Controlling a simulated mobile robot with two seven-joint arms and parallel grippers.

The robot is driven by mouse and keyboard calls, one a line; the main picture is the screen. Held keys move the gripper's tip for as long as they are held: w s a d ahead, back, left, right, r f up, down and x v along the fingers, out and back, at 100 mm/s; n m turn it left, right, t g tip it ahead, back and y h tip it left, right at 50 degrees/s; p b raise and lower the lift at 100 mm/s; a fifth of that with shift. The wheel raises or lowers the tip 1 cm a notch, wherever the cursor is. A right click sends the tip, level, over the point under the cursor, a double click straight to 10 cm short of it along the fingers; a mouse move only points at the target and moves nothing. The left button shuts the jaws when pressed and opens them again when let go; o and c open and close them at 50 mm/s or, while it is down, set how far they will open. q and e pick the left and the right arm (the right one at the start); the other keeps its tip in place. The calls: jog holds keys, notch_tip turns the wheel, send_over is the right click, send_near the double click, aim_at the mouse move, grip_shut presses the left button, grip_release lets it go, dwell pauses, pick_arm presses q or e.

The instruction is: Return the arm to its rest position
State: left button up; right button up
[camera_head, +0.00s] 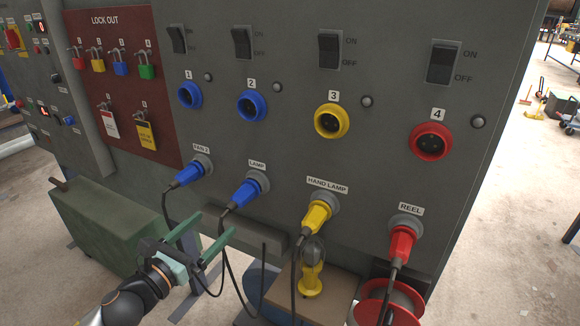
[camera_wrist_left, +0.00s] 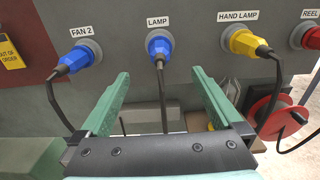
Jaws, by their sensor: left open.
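My left gripper (camera_head: 201,240) is in front of the lower part of a grey electrical panel (camera_head: 300,165), below the plugs labelled FAN 2 and LAMP. Its two green fingers are spread wide and nothing is between them. In the left wrist view the open fingers (camera_wrist_left: 160,90) point at the panel, with the blue LAMP plug (camera_wrist_left: 159,45) and its hanging black cable seen through the gap. The fingers look apart from the plug. The blue FAN 2 plug (camera_head: 188,175) is above the gripper in the head view. My right gripper is not in view.
A yellow HAND LAMP plug (camera_head: 316,216) and a red REEL plug (camera_head: 402,244) sit in sockets to the right, with cables hanging. A green box (camera_head: 100,230) stands at the left. A yellow lamp (camera_head: 311,270) and a red reel (camera_head: 400,300) are below the panel.

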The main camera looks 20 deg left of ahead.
pick_arm(q)
jog(key=s+d+f+n+g+y+p, duration=0.1)
jog(key=s+d+f+n+g+p, duration=0.15)
jog(key=f+n, duration=0.65)
jog(key=s+d+f+n+g+p, duration=0.1)
jog(key=s+d+f+n+g, duration=0.4)
jog(key=n, duration=0.6)
jog(key=s+d+f+n+h+p, duration=0.1)
jog(key=s+d+f+n, duration=0.3)
jog(key=n, duration=0.3)
jog(key=s+d+f+n+g+p, duration=0.1)
jog(key=s+d+f+n+p, duration=0.1)
jog(key=s+d+f+n, duration=0.2)
jog(key=d+f+n, duration=0.1)
jog(key=d+n, duration=0.2)
jog(key=shift+f+n+h, duration=0.15)
jog(key=shift+n+h, duration=0.25)
jog(key=shift+s, duration=0.1)
